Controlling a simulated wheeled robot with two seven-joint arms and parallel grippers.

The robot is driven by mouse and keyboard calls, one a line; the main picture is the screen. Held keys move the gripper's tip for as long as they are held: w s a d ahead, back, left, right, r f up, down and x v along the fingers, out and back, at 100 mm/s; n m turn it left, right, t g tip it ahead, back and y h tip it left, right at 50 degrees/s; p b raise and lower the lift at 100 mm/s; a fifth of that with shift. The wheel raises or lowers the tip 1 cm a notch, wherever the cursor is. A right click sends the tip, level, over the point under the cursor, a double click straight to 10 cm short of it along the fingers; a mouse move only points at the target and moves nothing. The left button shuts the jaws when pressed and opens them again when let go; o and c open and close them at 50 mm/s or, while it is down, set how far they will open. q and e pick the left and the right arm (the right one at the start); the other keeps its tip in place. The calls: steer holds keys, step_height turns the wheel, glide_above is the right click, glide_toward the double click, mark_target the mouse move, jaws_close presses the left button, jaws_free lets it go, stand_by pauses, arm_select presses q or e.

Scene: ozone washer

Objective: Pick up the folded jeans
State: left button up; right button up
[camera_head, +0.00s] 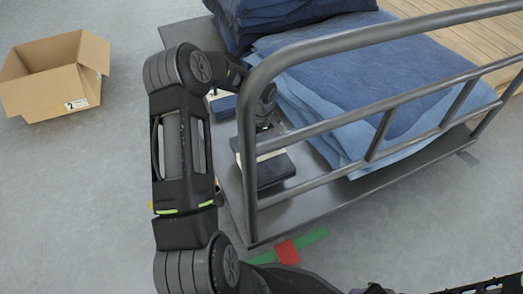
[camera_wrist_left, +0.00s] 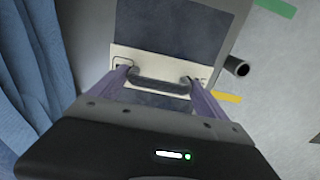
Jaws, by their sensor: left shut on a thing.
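Folded blue jeans lie in large stacks on a dark flat cart, the lighter stack (camera_head: 350,75) in the middle and a darker stack (camera_head: 285,8) behind it. My left gripper (camera_head: 264,126) reaches down inside the cart's rail, beside the lighter stack. In the left wrist view the gripper (camera_wrist_left: 158,82) is shut on the dark handle of a navy block with a cream side panel (camera_wrist_left: 125,54). That block (camera_head: 270,168) also shows in the head view, low on the cart bed. Denim folds (camera_wrist_left: 32,70) hang at the left of the wrist view. My right gripper is not visible.
The cart's grey metal rail (camera_head: 360,38) crosses in front of the jeans, close to my left arm. A second navy block (camera_head: 222,104) sits farther back on the bed. An open cardboard box (camera_head: 60,85) stands on the floor at left. Wooden slats (camera_head: 480,45) lie behind right.

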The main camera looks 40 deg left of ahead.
arm_select(q)
step_height(320, 180, up, 4)
steer(key=shift+p, duration=0.45)
steer(key=shift+w, duration=0.1)
stand_by(1.4)
